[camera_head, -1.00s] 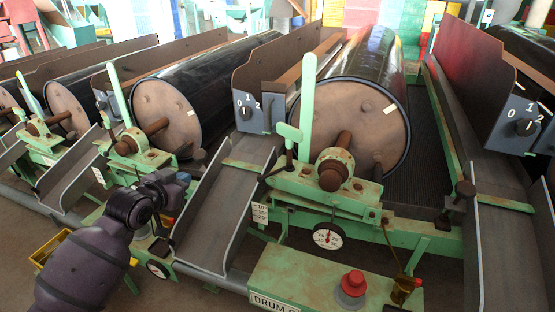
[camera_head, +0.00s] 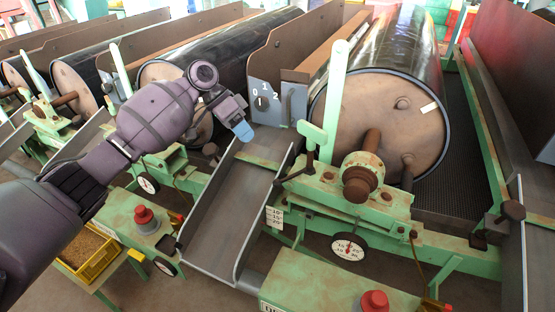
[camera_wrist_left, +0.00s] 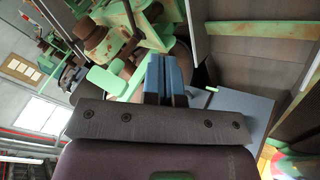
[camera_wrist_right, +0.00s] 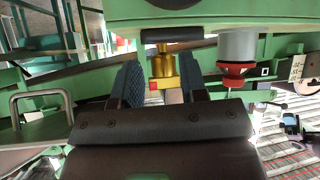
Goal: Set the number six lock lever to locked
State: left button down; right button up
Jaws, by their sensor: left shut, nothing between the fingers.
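The near drum machine carries a tall pale green lever (camera_head: 335,100) and a short green paddle-ended lever (camera_head: 313,135) beside its shaft bearing. The paddle stands upright; I cannot tell which is the lock lever or read its setting. The paddle also shows in the left wrist view (camera_wrist_left: 108,82). My left gripper (camera_head: 243,131) is shut and empty, with blue fingertips, left of the levers and apart from them, before the dial panel. The fingers also show in the left wrist view (camera_wrist_left: 167,62). My right gripper (camera_wrist_right: 158,72) is open, with a brass fitting (camera_wrist_right: 163,62) visible between its fingers.
A large black drum (camera_head: 380,120) is behind the levers. Red buttons (camera_head: 375,301) and a gauge (camera_head: 349,247) sit lower down.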

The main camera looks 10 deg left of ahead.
aim_at(288, 178)
pick_arm(q)
jog(key=s+d+f, duration=0.3)
jog(key=d+f, duration=0.4)
jog(key=d, duration=0.2)
jog(key=shift+f, duration=0.35)
